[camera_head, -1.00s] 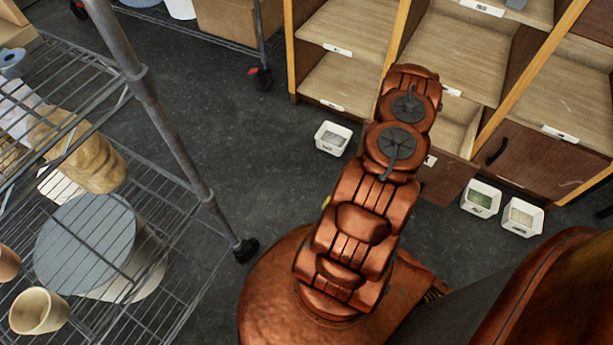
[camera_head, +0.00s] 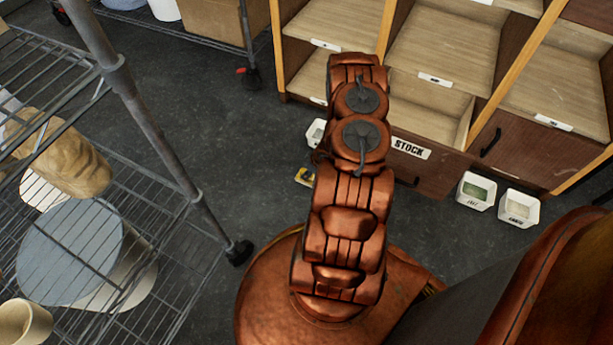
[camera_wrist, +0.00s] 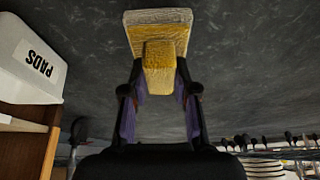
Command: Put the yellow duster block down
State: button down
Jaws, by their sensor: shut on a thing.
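In the wrist view, the yellow duster block (camera_wrist: 158,66) is between the two dark fingers of my gripper (camera_wrist: 160,80), which are shut on its narrow part. A wider, pale-topped yellow part shows beyond the fingers. Dark grey floor lies behind it; I cannot tell whether the block touches it. In the head view my copper arm hides the gripper. A small yellow piece (camera_head: 305,177) shows left of the arm; I cannot tell whether it is the block.
An open STOCK drawer (camera_head: 408,148) is right of my arm. Two white bins (camera_head: 477,191) (camera_head: 519,207) stand by the cabinet. A wire rack (camera_head: 120,80) stands left. Floor between is clear.

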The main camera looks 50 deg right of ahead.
jog(key=shift+w+d+f, duration=0.1)
jog(key=shift+w, duration=0.4)
jog(key=shift+f+b, duration=0.85)
jog(key=shift+f, duration=0.85)
jog(key=shift+f, duration=0.1)
jog(key=c, duration=0.9)
grip_release()
